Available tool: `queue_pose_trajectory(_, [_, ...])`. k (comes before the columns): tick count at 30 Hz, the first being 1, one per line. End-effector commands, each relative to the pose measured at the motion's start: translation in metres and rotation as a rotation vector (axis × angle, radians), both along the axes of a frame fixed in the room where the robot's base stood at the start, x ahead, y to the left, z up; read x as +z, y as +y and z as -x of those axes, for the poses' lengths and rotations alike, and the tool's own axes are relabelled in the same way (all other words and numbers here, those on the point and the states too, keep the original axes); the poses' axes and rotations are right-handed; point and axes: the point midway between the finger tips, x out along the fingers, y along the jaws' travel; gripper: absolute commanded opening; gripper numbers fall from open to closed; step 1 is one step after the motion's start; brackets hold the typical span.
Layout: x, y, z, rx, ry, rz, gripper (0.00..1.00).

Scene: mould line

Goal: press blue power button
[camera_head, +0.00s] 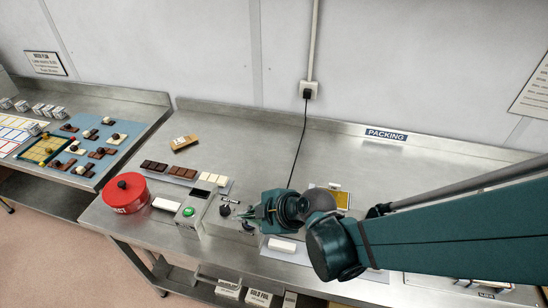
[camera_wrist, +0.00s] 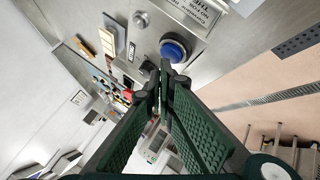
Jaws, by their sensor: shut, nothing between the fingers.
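In the head view my gripper (camera_head: 243,216) is over the control box with black knobs (camera_head: 225,210), pointing left. The blue button does not show there; my gripper and wrist cover part of the box.
A box with a green button (camera_head: 189,212) stands left of my gripper. A red lidded pot (camera_head: 127,195) is further left. Chocolate bars (camera_head: 182,172) lie behind on a tray. The back of the steel bench is mostly clear.

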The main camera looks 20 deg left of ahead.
Motion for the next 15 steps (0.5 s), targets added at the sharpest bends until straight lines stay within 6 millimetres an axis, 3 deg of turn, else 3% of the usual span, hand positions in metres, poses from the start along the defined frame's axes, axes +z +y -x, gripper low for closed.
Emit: queue_pose_trajectory(15, [-0.0094,-0.0002,-0.0001,0.000,0.000,0.000,0.00])
